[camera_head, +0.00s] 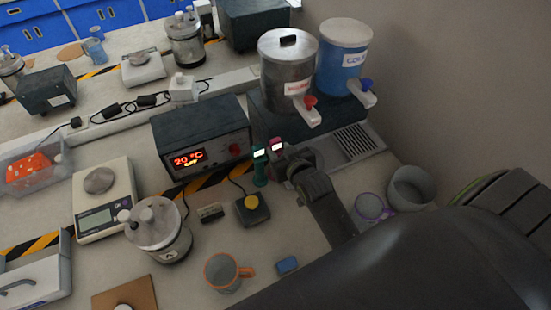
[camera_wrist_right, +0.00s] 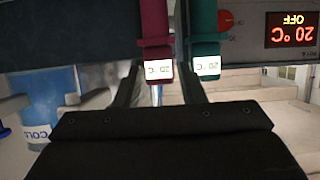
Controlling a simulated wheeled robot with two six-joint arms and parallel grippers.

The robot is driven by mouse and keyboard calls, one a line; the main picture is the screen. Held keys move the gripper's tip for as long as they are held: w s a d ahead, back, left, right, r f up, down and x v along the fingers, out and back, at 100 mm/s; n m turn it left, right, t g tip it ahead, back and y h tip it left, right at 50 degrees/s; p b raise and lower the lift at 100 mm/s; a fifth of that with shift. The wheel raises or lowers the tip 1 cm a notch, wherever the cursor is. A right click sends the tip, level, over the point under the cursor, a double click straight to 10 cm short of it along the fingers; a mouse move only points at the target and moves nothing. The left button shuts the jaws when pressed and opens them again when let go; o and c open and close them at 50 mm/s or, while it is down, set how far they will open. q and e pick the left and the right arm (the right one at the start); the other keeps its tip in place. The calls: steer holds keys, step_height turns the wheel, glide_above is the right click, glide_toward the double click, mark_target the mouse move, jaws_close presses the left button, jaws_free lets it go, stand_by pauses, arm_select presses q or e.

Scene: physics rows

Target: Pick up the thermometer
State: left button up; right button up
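Two small thermometers with lit white displays stand side by side in front of the dark heater box. One is teal (camera_head: 260,166) and one is pink (camera_head: 277,152); the wrist view, which is upside down, shows the pink one (camera_wrist_right: 156,45) and the teal one (camera_wrist_right: 205,45) both reading 20 °C. My right gripper (camera_head: 290,168) is at the pink thermometer, partly hiding its lower part. In the wrist view my right gripper (camera_wrist_right: 160,85) has its fingers apart, with the pink thermometer between them and one finger between the two thermometers. No grip contact shows. My left gripper is not in view.
The heater box (camera_head: 200,138) with a red 20 °C readout is close behind. A yellow-button box (camera_head: 252,209), an orange mug (camera_head: 224,273), a blue block (camera_head: 287,265) and a purple-rimmed cup (camera_head: 371,207) stand nearby. Two dispensers (camera_head: 287,75) are at the back right.

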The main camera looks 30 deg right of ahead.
mark_target(277, 145)
steer(key=shift+w+f, duration=0.15)
steer(key=shift+w, duration=0.25)
steer(key=shift+w+d+p, duration=0.1)
steer(key=shift+w+p, duration=0.35)
steer(key=shift+w, duration=0.1)
steer(key=p+x, duration=0.1)
steer(key=x, duration=0.1)
steer(key=shift+w+d+f, duration=0.1)
steer(key=shift+w+f, duration=0.05)
steer(key=shift+w, duration=0.25)
steer(key=shift+w+f, duration=0.3)
steer(key=shift+w, duration=0.25)
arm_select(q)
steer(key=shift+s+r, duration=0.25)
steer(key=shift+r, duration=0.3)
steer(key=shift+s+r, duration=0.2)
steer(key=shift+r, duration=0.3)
arm_select(e)
jaws_close()
steer(key=shift+r, duration=0.15)
